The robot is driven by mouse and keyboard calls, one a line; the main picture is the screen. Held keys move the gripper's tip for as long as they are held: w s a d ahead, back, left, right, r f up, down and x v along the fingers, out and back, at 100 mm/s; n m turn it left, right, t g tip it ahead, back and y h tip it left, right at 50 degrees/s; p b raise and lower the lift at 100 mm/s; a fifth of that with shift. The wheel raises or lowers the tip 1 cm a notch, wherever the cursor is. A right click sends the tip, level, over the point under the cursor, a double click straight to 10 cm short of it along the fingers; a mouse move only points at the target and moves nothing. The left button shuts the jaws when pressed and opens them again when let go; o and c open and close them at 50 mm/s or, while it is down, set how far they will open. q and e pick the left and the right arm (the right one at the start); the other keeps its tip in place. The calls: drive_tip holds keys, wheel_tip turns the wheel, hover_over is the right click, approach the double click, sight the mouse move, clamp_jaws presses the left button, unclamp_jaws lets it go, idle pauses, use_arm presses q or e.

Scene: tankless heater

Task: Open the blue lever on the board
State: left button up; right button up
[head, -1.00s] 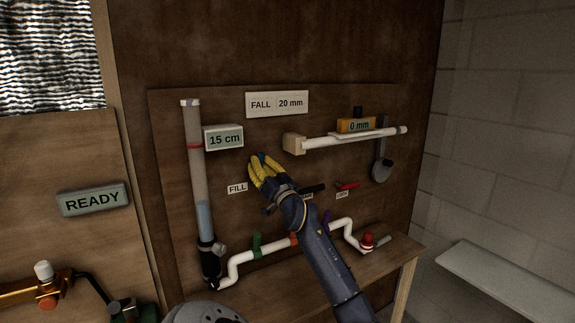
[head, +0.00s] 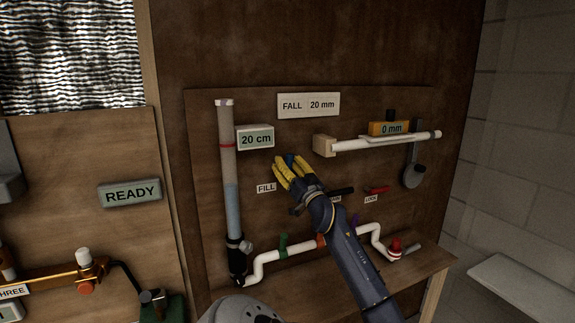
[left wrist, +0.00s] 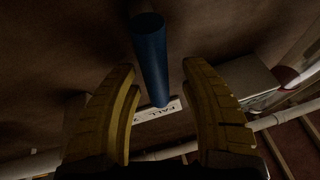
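The blue lever (left wrist: 150,60) shows in the left wrist view as a round blue bar between the two yellow fingers. In the head view, only a bit of blue (head: 290,158) shows at the fingertips, above and right of the FILL label (head: 266,188); the gripper hides the rest. My left gripper (head: 293,172) is at the board (head: 225,275) with its fingers on either side of the lever. In the left wrist view its fingers (left wrist: 160,90) stand apart, with gaps beside the bar. My right gripper is not in view.
A clear tube (head: 231,180) with water stands left of the gripper, beside a display (head: 255,138) reading 20 cm. A black lever (head: 340,192) and a red lever (head: 377,189) sit to the right. A white pipe (head: 270,257) with coloured valves runs below.

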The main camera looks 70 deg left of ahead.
use_arm(q)
drive_tip(key=shift+f, duration=0.1)
drive_tip(key=v, duration=1.2)
idle(0.4)
